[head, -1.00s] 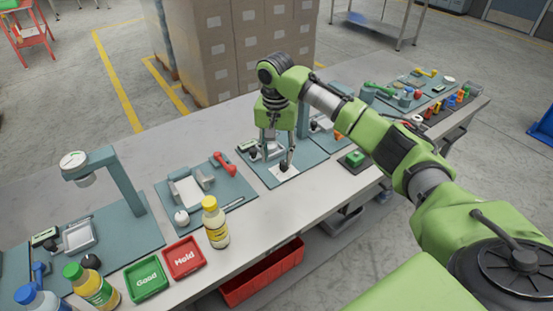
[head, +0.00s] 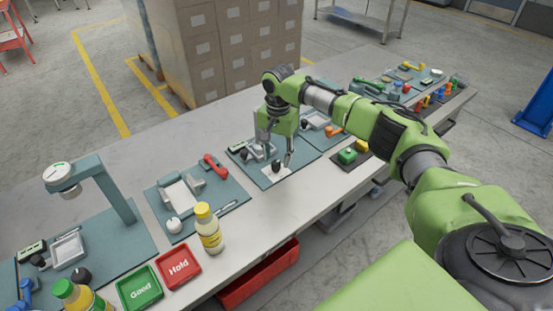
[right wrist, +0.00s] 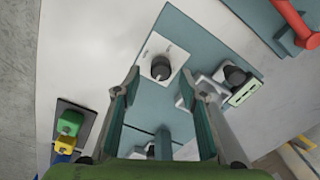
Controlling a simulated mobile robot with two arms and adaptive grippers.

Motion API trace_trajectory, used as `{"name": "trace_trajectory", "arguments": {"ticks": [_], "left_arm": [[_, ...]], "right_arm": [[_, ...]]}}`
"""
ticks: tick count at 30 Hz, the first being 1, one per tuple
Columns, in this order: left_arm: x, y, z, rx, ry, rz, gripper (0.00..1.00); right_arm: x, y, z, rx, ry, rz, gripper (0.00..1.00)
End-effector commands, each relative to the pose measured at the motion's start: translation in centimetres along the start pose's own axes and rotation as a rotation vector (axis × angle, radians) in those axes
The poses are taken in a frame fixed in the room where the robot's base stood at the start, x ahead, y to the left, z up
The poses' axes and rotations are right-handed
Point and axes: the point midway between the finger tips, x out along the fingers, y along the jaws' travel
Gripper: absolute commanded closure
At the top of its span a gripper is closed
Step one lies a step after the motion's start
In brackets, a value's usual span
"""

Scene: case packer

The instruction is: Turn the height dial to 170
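A black dial (head: 277,167) stands on a white plate at the front of a teal station board. The right wrist view shows the dial (right wrist: 161,67) with a pale pointer line and small marks on the plate, too small to read. My right gripper (head: 273,153) is over this board, fingers pointing down. In its wrist view the right gripper (right wrist: 157,80) is open, with the dial seen just beyond the fingertips and between them; I see no contact. A second black knob (right wrist: 235,75) sits by a small display (right wrist: 245,92). My left gripper is not in view.
A red-handled part (head: 215,166) lies on the board to the left. A yellow-capped bottle (head: 208,230) stands near the front edge, by the red Hold tray (head: 178,268) and green Good tray (head: 140,289). A green block (head: 347,156) sits to the right.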

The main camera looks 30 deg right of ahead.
Motion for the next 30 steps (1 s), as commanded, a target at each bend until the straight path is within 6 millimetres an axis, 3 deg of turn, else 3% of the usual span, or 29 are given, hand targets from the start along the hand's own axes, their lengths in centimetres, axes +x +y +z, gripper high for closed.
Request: {"name": "trace_trajectory", "arguments": {"ticks": [6,16,20,21,30], "left_arm": [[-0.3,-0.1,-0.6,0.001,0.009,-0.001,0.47],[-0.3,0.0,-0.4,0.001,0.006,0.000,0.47],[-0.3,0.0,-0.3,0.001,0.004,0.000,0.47],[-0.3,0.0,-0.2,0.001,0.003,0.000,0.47],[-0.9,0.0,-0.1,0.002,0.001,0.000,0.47]], "right_arm": [[2.1,-0.1,0.1,-0.003,0.000,0.000,0.61],[2.4,-0.1,0.0,-0.002,0.000,-0.001,0.61],[2.4,-0.1,0.0,-0.002,0.000,-0.001,0.95],[2.4,-0.1,0.0,-0.002,0.000,0.000,1.00],[2.3,0.0,0.1,-0.019,-0.002,0.001,1.00]]}}
